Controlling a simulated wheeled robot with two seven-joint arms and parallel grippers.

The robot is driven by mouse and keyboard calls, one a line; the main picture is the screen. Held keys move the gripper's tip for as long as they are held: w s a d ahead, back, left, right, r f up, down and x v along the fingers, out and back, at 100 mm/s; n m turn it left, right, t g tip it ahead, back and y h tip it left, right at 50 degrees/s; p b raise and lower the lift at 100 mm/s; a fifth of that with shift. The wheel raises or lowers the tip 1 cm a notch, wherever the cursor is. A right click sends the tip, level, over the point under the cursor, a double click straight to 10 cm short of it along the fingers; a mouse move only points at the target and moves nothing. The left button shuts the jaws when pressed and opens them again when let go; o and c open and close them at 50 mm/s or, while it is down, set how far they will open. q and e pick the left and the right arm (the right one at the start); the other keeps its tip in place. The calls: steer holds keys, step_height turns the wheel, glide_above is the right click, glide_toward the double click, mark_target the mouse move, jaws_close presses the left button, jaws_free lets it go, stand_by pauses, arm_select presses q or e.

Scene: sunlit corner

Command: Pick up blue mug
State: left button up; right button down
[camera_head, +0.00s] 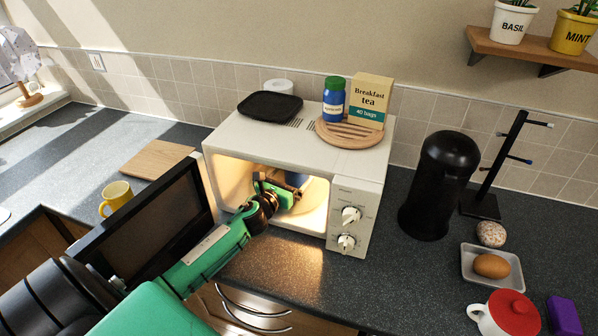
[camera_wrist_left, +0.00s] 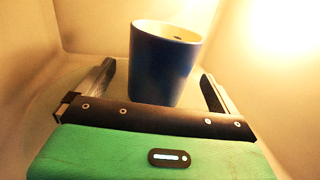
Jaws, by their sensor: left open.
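The blue mug (camera_wrist_left: 160,65) stands upright inside the lit microwave (camera_head: 280,130), with a pale inside showing at its rim. In the head view only a small dark blue part of the mug (camera_head: 297,178) shows behind my gripper. My left gripper (camera_head: 285,190) reaches through the open microwave door into the cavity. In the left wrist view my left gripper (camera_wrist_left: 158,88) is open, one finger to each side of the mug. I cannot tell whether the fingers touch it. The mug's handle is not visible. My right gripper is not in view.
The open microwave door (camera_head: 150,225) stands left of my arm. A yellow mug (camera_head: 116,196) and wooden board (camera_head: 157,159) lie beyond it. A tea box (camera_head: 370,100) and blue jar (camera_head: 334,98) stand on top. A black canister (camera_head: 437,185) is to the right.

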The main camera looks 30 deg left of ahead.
arm_select(q)
steer(key=shift+w, duration=0.95)
steer(key=c, duration=1.9)
steer(key=shift+c, duration=0.2)
steer(key=shift+a+r, duration=0.15)
steer(key=shift+r, duration=0.15)
